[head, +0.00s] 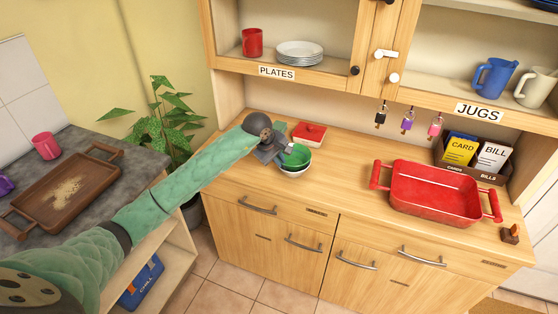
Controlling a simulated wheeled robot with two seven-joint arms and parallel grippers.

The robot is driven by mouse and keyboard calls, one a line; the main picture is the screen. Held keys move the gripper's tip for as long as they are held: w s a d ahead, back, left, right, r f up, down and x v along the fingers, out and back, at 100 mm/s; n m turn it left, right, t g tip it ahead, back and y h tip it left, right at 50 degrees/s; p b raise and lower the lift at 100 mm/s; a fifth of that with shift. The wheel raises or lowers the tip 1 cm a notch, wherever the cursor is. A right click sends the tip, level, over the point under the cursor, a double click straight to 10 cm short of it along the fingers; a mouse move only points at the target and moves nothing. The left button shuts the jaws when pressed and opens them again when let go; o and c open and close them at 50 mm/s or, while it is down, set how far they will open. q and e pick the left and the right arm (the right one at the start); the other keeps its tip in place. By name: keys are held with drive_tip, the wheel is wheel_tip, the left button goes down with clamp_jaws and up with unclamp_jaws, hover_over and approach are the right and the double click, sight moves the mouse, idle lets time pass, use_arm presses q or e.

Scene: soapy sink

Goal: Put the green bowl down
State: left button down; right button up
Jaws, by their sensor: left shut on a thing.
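The green bowl (298,155) is at the left part of the wooden counter, tilted, with its inside facing me. It sits in or just above a white bowl (295,171); I cannot tell whether the two touch. My left gripper (281,158) is shut on the green bowl at its left side. The gripper and wrist hide part of the bowl's left edge. My right gripper is not in view.
A red lidded box (309,134) stands just behind the bowls. A red tray (436,193) with handles takes up the right of the counter (345,165), with clear wood between. Keys (407,122) hang under the cupboard. A brown tray (65,190) lies on the grey worktop at left.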

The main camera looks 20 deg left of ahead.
use_arm(q)
drive_tip(key=shift+s+f, duration=0.1)
drive_tip(key=shift+f, duration=0.3)
